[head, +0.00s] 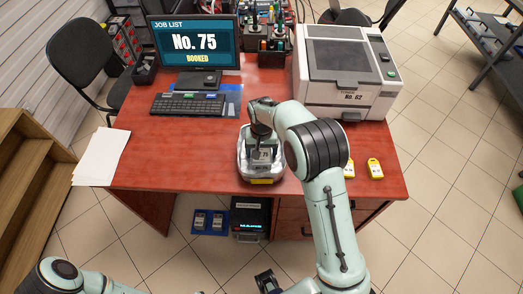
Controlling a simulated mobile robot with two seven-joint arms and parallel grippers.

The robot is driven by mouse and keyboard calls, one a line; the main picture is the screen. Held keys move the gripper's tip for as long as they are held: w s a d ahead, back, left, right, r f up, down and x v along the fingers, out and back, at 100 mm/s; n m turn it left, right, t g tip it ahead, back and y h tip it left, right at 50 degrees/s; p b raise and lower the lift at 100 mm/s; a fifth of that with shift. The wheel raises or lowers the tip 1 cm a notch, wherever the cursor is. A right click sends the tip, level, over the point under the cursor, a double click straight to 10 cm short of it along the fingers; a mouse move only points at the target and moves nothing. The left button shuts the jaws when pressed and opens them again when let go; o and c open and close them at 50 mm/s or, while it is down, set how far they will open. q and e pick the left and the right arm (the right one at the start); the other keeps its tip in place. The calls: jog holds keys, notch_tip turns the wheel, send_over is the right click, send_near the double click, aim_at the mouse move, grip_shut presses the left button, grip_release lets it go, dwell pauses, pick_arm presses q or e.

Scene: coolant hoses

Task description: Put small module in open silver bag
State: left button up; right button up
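A silver-grey, open-topped holder (243,165) with a yellow label at its front stands at the desk's front edge; it may be the silver bag, but I cannot tell for sure. Inside its outline is a small pale piece with dark marks (263,155), possibly the small module. My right gripper (261,144) points down directly over this piece, its fingers partly hidden and too small to show whether they grip it. What looks like my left gripper (267,281), dark, is at the bottom edge, with its fingers unclear.
The red desk (190,150) carries a monitor (194,43), keyboard (188,104), white printer-like machine (347,75), papers (102,155) and yellow tags (375,168). Below the front edge are a blue mat with small devices (209,221) and a dark box (250,218). The desk's left-centre is clear.

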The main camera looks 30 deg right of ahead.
aim_at(262, 151)
jog(key=shift+o, duration=0.9)
jog(key=shift+r, duration=0.25)
notch_tip(262, 151, up, 12)
jog(key=p, duration=0.1)
jog(key=shift+s+f, duration=0.1)
